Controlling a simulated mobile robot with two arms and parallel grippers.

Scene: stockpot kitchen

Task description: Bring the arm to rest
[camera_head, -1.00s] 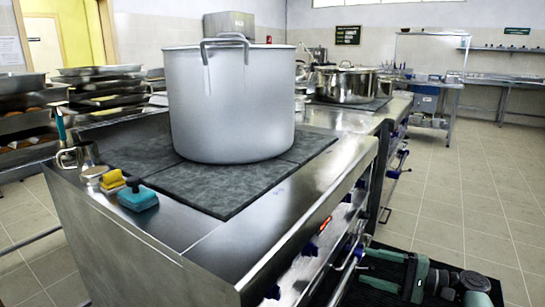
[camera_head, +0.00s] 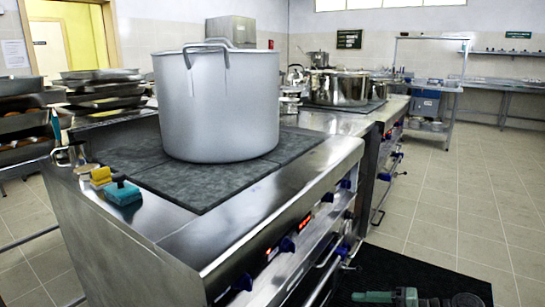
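My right arm (camera_head: 460,300) shows at the bottom right edge, low over the dark floor mat. Its gripper (camera_head: 376,298) points left toward the stove front; only one dark finger shows clearly and the rest is cut off by the frame edge. I cannot tell how wide it stands or whether it holds anything. My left arm and gripper are not in view.
A large grey stockpot (camera_head: 218,110) stands on the dark cooktop. Yellow (camera_head: 101,176) and teal (camera_head: 123,192) sponges lie at the stove's left edge. Blue knobs (camera_head: 287,245) and rails jut from the front near my gripper. Tiled floor (camera_head: 440,190) is clear on the right.

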